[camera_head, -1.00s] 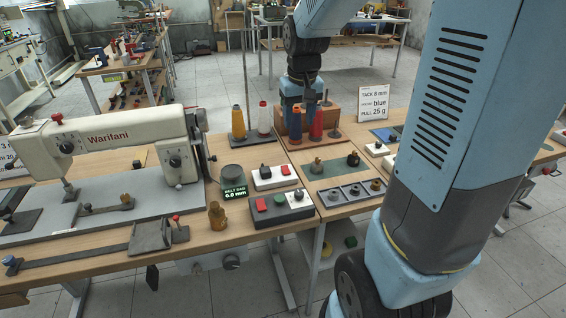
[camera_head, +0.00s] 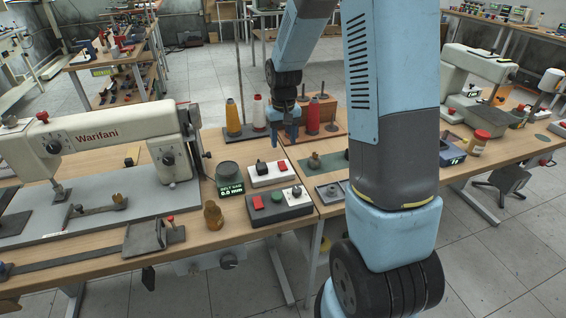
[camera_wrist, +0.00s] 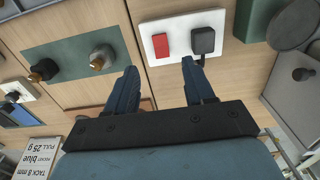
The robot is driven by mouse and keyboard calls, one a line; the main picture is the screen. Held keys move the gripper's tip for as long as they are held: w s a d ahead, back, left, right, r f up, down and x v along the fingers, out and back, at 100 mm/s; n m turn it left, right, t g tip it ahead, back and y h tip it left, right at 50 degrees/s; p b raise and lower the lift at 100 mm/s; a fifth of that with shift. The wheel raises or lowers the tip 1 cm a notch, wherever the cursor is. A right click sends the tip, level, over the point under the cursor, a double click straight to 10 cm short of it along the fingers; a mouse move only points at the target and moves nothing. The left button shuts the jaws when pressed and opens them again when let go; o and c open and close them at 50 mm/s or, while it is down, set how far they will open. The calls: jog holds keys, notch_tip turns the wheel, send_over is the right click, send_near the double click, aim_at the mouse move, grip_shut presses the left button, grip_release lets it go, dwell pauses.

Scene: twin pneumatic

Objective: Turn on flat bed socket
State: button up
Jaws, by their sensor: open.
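A white socket box (camera_head: 267,174) with a red rocker switch (camera_head: 282,165) and a black plug (camera_head: 261,167) sits on the bench right of the Warifani flat bed sewing machine (camera_head: 97,137). My gripper (camera_head: 284,140) is open and empty, behind the box in the head view and pointing down. In the wrist view the socket box (camera_wrist: 183,36) lies beyond the fingertips, with its red switch (camera_wrist: 160,45) between their lines and its plug (camera_wrist: 203,40) just past the right finger. The fingers look apart from it. I cannot tell the switch's position.
Yellow (camera_head: 233,115) and red thread cones (camera_head: 312,118) stand close to my gripper. Another plugged white socket (camera_wrist: 18,92) shows in the wrist view.

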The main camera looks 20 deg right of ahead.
aim_at(283, 168)
notch_tip(283, 168, down, 10)
jog(key=shift+r, duration=0.1)
dwell(0.4)
jog(key=shift+c, duration=0.5)
